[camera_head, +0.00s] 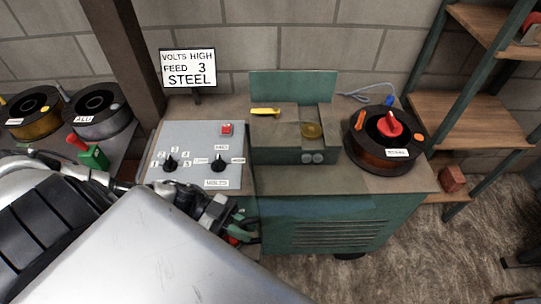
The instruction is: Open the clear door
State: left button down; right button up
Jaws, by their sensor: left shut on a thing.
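I cannot make out a clear door in the head view. The green machine (330,215) stands in the middle, with a grey control panel (198,140), a raised green plate (300,87) at its back and a wire-feed block (290,142) with a yellow lever (265,111). My left gripper (232,220) is low in front of the machine's left part, below the control panel. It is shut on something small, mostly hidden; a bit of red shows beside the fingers. My right gripper is not in view.
A wire spool with a red knob (390,124) sits on the machine's right. Two more spools (36,112) (100,112) and a red-handled green tool (91,153) are at left. A sign (188,68) stands behind. Shelves (470,118) stand at right; floor (420,250) is clear front right.

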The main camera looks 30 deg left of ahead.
pick_arm(q)
jog(key=shift+m+g, duration=0.5)
jog(key=shift+g, duration=0.2)
jog(key=shift+s+a, duration=0.4)
jog(key=shift+a, duration=0.4)
jog(key=shift+s+a, duration=0.4)
jog(key=shift+a, duration=0.35)
jog(key=shift+s+a, duration=0.4)
jog(key=shift+a, duration=0.4)
jog(key=c, duration=1.4)
grip_release()
jog(key=shift+a, duration=0.1)
jog(key=a+b, duration=0.1)
jog(key=a, duration=0.2)
jog(key=a+b, duration=0.1)
jog(key=a, duration=0.3)
jog(key=a+b, duration=0.1)
jog(key=a, duration=0.2)
jog(key=shift+s+a, duration=0.3)
jog(key=shift+s, duration=0.05)
